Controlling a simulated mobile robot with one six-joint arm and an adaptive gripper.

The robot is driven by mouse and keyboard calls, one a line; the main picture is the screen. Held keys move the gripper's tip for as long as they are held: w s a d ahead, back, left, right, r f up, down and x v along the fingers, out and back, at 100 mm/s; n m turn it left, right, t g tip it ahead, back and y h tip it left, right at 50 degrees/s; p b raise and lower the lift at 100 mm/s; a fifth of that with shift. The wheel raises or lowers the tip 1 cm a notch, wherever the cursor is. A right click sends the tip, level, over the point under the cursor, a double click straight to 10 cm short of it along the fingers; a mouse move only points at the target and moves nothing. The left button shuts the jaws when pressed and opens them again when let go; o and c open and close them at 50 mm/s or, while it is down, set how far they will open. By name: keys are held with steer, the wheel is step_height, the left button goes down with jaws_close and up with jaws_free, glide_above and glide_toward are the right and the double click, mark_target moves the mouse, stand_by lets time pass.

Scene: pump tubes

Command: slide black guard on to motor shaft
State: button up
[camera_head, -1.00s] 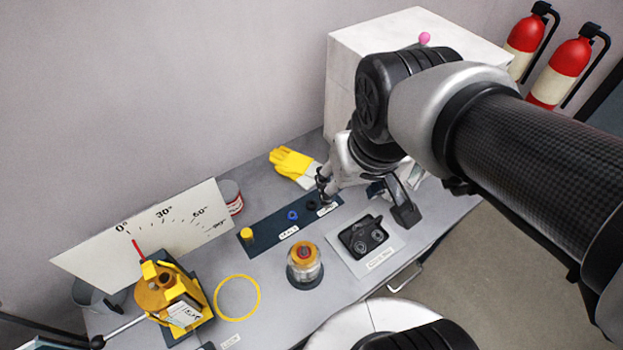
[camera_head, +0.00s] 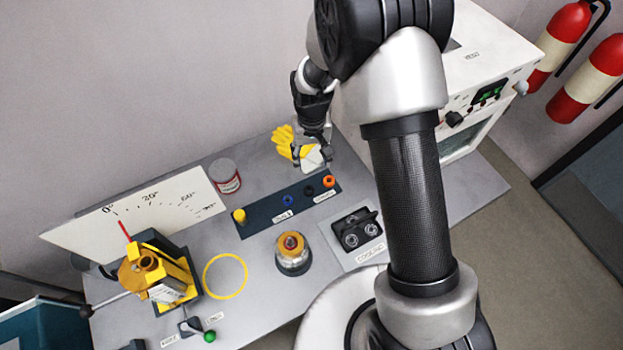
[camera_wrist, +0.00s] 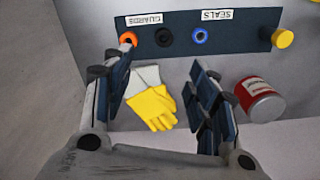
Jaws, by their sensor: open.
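The black guard (camera_head: 309,190) is a small dark ring on the dark blue strip (camera_head: 262,216), between an orange ring (camera_head: 329,181) and a blue ring (camera_head: 288,200). In the wrist view the black guard (camera_wrist: 164,37) stands below the GUARDS label, beyond my fingertips. My gripper (camera_head: 313,160) is open and empty above the back of the table, near the strip's right end; its spread fingers also show in the wrist view (camera_wrist: 162,75). I cannot tell for certain which part is the motor shaft. A round unit with a red and yellow top (camera_head: 291,244) stands in front of the strip.
Yellow gloves (camera_head: 285,143) lie behind the strip, below my gripper. A red and white can (camera_head: 225,176), a yellow device with a lever (camera_head: 158,275) and a yellow ring (camera_head: 245,290) are at left. A black-fitted plate (camera_head: 358,232) and a white box (camera_head: 500,55) are at right.

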steer(key=b, duration=0.3)
glide_above(309, 192)
steer(key=f, duration=1.1)
steer(key=shift+s+d+f, duration=0.15)
steer(key=shift+d+f, duration=0.2)
steer(key=shift+f, duration=0.05)
steer(key=shift+a+f+b, duration=0.2)
steer(key=shift+f+b, duration=0.15)
steer(key=shift+f, duration=1)
steer(key=shift+a+f+b, duration=0.15)
steer(key=shift+f+b, duration=0.15)
steer(key=shift+f, duration=1.05)
steer(key=shift+r, duration=0.1)
steer(key=c, duration=0.9)
